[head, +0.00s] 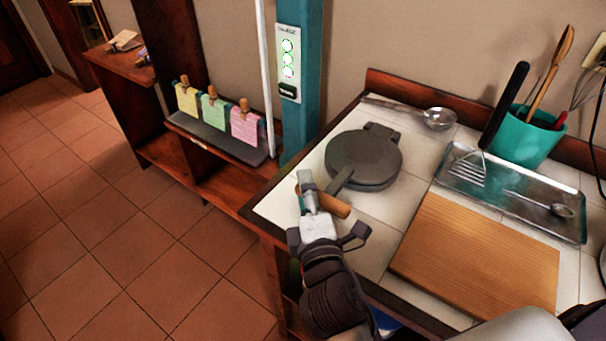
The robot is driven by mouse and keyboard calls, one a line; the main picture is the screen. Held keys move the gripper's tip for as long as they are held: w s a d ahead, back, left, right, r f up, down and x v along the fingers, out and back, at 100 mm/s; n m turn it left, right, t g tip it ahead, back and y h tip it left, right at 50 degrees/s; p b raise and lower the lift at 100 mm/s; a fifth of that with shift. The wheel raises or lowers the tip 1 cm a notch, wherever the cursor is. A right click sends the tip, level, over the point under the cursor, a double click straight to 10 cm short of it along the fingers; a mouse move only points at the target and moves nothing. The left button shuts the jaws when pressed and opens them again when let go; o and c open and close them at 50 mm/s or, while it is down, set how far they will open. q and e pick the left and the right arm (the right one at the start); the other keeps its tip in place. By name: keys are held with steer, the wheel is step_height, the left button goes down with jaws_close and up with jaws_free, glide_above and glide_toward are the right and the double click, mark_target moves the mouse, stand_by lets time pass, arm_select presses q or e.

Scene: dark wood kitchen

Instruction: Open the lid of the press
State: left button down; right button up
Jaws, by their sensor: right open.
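The press (363,159) is a dark grey round plate on the white-tiled counter, with a hinge tab at its back. Its lid lies flat on the base. A dark arm runs from its front toward a wooden handle (336,205) near the counter's left edge. My right gripper (322,230) comes up from the bottom and is open, its fingers spread beside the wooden handle. The gripper hides part of the handle, and I cannot tell whether they touch. My left gripper is out of view.
A wooden board (478,258) lies at the right front. Behind it is a metal tray (545,190) with utensils. A teal cup (522,140) of utensils and a ladle (438,118) are at the back. A teal post (302,90) stands left of the counter.

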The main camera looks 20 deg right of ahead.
steer(key=shift+w+r, duration=0.1)
jaws_close()
stand_by(0.3)
